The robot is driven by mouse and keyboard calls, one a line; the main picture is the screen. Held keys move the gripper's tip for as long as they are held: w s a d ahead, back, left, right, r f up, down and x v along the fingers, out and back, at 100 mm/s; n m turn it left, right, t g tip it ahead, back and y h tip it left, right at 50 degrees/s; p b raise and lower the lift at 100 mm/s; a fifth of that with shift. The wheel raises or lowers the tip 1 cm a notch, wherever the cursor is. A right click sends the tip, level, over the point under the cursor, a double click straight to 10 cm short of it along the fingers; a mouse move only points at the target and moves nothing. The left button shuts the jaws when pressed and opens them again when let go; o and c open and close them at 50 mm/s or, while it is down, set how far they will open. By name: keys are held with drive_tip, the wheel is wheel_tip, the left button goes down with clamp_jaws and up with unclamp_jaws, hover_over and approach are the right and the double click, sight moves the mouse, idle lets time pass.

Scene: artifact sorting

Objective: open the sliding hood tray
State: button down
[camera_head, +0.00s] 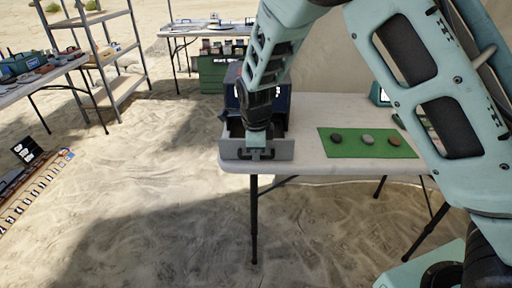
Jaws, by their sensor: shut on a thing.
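The sliding hood tray (285,149) shows as a grey front panel with a dark handle (243,154), at the near left edge of the white table. It stands out in front of a dark blue hood box (231,95). My gripper (257,152) reaches down from above and is shut on the handle. My arm hides the middle of the box and most of the tray's inside, and the fingertips are small in view.
A green mat (345,150) with several stones lies on the white table (308,163) to the right. A metal shelf (97,60) and other tables stand at the left and back. Open sand lies in front and to the left.

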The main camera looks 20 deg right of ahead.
drive_tip(key=c, duration=1.5)
unclamp_jaws()
drive_tip(key=s+r, duration=0.1)
drive_tip(key=r, duration=0.4)
drive_tip(key=s+r+p, duration=0.1)
drive_tip(key=r, duration=0.5)
drive_tip(key=s+a+r, duration=0.1)
drive_tip(key=r, duration=0.5)
drive_tip(key=shift+p, duration=0.35)
drive_tip(key=s+r+n+p, duration=0.1)
drive_tip(key=s+n+p, duration=0.1)
drive_tip(key=s+n, duration=0.7)
drive_tip(key=s+a+r+n+g+p, duration=0.1)
drive_tip(key=s+n+p, duration=0.1)
drive_tip(key=s+n, duration=0.8)
drive_tip(key=s+a+r+n+g+y+p, duration=0.1)
drive_tip(key=s+n+p, duration=0.2)
drive_tip(key=s+n, duration=0.7)
drive_tip(key=shift+s+a+r, duration=0.2)
drive_tip(key=shift+s+r, duration=0.05)
drive_tip(key=shift+s, duration=0.45)
